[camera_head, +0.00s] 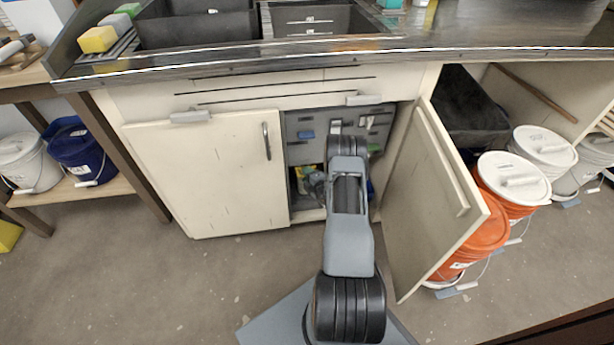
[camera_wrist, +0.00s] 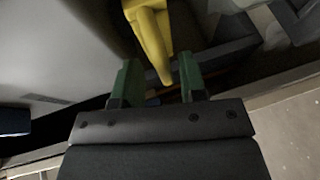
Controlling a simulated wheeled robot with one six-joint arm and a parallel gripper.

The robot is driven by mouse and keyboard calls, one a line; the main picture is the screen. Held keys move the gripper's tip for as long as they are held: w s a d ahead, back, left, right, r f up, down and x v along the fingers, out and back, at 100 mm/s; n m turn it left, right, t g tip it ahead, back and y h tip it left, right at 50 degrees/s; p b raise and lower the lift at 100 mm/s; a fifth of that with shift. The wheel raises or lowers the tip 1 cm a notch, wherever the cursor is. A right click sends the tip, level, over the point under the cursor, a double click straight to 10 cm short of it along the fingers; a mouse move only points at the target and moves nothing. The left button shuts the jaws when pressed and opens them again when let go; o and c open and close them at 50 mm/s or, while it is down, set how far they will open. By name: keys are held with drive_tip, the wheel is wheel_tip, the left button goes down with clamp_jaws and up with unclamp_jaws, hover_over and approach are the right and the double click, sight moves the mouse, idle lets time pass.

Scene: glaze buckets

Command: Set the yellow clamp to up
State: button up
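The yellow clamp (camera_wrist: 150,28) shows at the top of the wrist view. Its tapered end points down into the gap between my fingers. My gripper (camera_wrist: 158,66) is open, with a green-padded finger on each side of that end. The yellow end looks closer to the right finger; I cannot tell whether it touches. In the head view my arm reaches into the open cabinet under the sink and hides my gripper. I cannot make out the clamp surely there.
The right cabinet door (camera_head: 433,205) stands open beside my arm; the left door (camera_head: 208,172) is shut. A grey panel (camera_head: 304,125) with small coloured parts is inside the cabinet. Orange buckets (camera_head: 474,246) with white lids stand to the right. The counter edge (camera_head: 240,66) is above.

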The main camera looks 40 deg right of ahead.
drive_tip(key=p+v, duration=0.3)
drive_tip(key=v, duration=1)
drive_tip(key=shift+s, duration=0.3)
